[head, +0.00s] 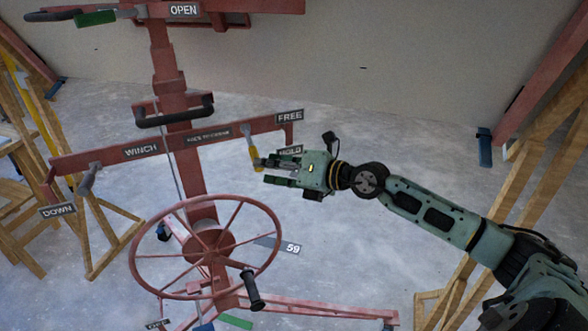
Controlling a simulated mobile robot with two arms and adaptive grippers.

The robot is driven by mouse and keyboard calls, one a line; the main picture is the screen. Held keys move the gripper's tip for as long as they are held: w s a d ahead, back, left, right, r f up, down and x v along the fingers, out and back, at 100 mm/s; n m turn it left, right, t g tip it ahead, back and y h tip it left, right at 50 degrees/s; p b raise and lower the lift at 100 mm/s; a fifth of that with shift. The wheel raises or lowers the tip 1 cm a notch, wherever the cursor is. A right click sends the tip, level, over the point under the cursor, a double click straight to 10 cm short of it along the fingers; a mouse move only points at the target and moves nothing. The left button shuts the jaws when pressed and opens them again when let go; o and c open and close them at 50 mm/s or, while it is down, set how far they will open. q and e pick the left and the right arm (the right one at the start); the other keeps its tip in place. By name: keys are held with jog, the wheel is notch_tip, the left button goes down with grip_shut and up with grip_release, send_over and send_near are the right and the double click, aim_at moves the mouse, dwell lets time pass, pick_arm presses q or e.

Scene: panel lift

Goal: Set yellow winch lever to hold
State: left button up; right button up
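The yellow winch lever (253,150) hangs from the right part of the red winch crossbar (215,135), its lower end tilted slightly right. My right gripper (263,171) comes in from the right, with its fingers pointing left at the lever's lower end. Its two fingers are apart with a gap between them. The upper fingertip overlaps the lever's end in the picture; I cannot tell whether they touch. The FREE label (289,116) is at the crossbar's right end. The HOLD label (290,149) is below it, partly hidden by my gripper. My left gripper is not in view.
A red handwheel (143,256) with a black knob (252,290) stands below the crossbar. A grey-handled lever (88,178) and DOWN label (57,211) are at left. Wooden frames (537,190) stand on both sides. The concrete floor right of the lift is mostly clear.

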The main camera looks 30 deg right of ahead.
jog(key=v, duration=0.8)
jog(key=shift+s, duration=0.1)
